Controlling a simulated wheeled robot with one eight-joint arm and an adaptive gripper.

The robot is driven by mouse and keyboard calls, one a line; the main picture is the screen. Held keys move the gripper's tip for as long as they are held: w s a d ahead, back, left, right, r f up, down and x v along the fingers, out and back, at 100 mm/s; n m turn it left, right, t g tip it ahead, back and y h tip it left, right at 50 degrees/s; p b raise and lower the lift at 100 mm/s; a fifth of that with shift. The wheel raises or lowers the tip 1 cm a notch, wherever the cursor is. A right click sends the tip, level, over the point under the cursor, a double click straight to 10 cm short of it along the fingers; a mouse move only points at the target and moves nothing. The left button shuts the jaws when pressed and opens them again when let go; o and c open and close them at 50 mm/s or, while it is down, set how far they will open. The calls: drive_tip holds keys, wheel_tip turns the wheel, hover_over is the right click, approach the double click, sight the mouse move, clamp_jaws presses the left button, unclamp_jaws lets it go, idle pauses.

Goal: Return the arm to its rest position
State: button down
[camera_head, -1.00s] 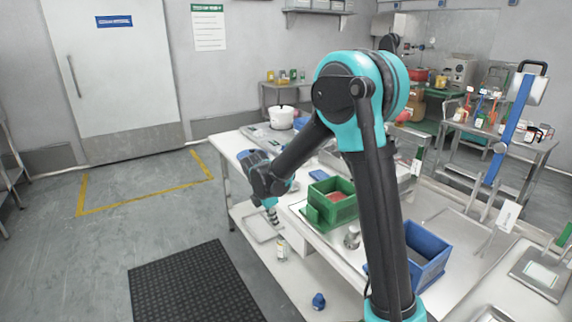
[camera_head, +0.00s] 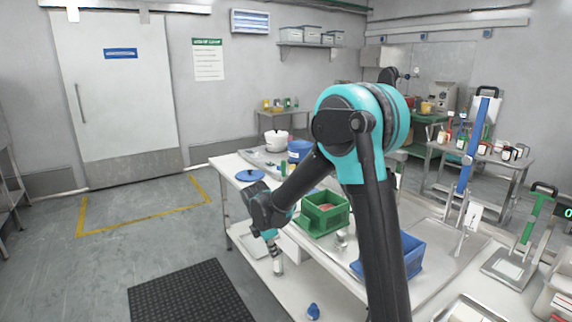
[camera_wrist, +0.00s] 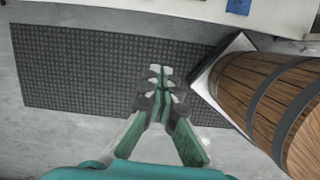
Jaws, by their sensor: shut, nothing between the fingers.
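My arm is black and teal and crosses the middle of the head view, bent at a teal elbow and reaching down to the left. My gripper (camera_head: 274,250) hangs at the left edge of the white worktable, pointing down. In the wrist view my gripper (camera_wrist: 160,72) has its green and grey fingers drawn together, with nothing between them. Below it in that view are the black ribbed mat (camera_wrist: 85,65) and grey floor.
A wooden barrel (camera_wrist: 262,95) stands close on the right in the wrist view. The worktable holds a green bin (camera_head: 322,222), a blue bin (camera_head: 408,256), a white pot (camera_head: 276,138) and a blue lid (camera_head: 249,175). The floor at left is open.

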drive_tip(key=s+d+r+m+t+y, duration=0.1)
drive_tip(key=s+d+m, duration=0.3)
drive_tip(key=d+m, duration=0.25)
drive_tip(key=s+d+r+m, duration=0.2)
drive_tip(key=s+d+m, duration=0.3)
drive_tip(key=d, duration=0.3)
drive_tip(key=s+d+f+m+t+y, duration=0.1)
drive_tip(key=s+d+f+m, duration=0.2)
drive_tip(key=s+d+m, duration=0.5)
drive_tip(key=shift+s+d+f+m+t, duration=0.15)
drive_tip(key=shift+s+d+m+t, duration=0.25)
drive_tip(key=shift+s+m, duration=1.65)
drive_tip(key=shift+w, duration=0.1)
